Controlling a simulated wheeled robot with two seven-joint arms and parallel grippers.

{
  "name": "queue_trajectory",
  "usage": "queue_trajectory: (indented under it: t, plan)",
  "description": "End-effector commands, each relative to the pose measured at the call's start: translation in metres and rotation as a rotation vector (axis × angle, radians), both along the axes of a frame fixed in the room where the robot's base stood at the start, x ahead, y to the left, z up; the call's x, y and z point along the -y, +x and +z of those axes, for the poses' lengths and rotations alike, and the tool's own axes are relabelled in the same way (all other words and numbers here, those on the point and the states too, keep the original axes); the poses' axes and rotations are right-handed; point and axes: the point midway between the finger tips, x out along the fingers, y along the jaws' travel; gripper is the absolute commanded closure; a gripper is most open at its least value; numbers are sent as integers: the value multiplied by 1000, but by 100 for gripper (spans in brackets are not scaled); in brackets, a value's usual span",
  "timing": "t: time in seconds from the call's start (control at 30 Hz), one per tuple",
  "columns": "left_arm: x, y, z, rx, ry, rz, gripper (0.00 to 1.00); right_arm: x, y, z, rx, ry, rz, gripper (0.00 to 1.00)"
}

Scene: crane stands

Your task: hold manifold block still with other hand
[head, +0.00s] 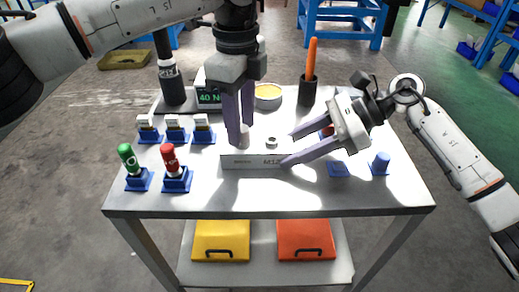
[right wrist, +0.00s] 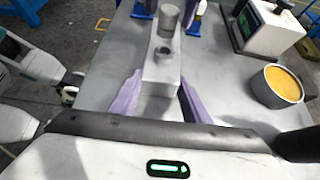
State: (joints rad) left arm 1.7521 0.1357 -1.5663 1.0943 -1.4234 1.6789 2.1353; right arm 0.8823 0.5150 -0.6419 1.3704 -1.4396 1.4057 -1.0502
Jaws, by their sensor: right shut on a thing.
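The manifold block (head: 240,161), a pale grey bar with lettering on its front, lies on the table's middle. My right gripper (head: 291,149) reaches in from the right and is shut on the block's right end. In the right wrist view, its purple fingers flank the block (right wrist: 158,88), which has an open port on top. My left gripper (head: 238,142) points down over the block's left part. A grey cylindrical fitting (right wrist: 168,20) stands on the block at the left gripper's fingers. Whether those fingers press on it is unclear.
Green (head: 128,157) and red (head: 169,157) capped pieces stand in blue holders at the left, with several white-topped ones behind. A torque display (head: 209,98), yellow-filled bowl (head: 268,92) and dark cup (head: 308,93) stand at the back. Blue stands (head: 380,163) are at the right.

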Motion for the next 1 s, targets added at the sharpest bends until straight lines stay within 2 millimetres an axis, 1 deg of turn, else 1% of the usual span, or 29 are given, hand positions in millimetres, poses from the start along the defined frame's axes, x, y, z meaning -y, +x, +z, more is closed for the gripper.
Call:
queue_trajectory:
  t: [0.23,0.3,0.47,0.7,0.8,0.93,1.0]
  plan:
    - [0,0,0,1,-1,-312,61,0,-1,-2,-4,-2,4,88]
    - [0,0,0,1,-1,-375,61,0,-1,-2,-4,-2,4,88]
    - [0,0,0,1,-1,-456,61,0,-1,-2,-4,-2,4,88]
    - [0,0,0,1,-1,-761,61,0,-1,-2,-4,-2,4,88]
    - [0,0,0,0,0,-843,61,0,-1,-2,-4,-2,4,88]
    - [0,0,0,0,0,-906,61,0,-1,-2,-4,-2,4,88]
    - [0,0,0,0,-1,-981,61,0,-1,-2,-4,-2,4,88]
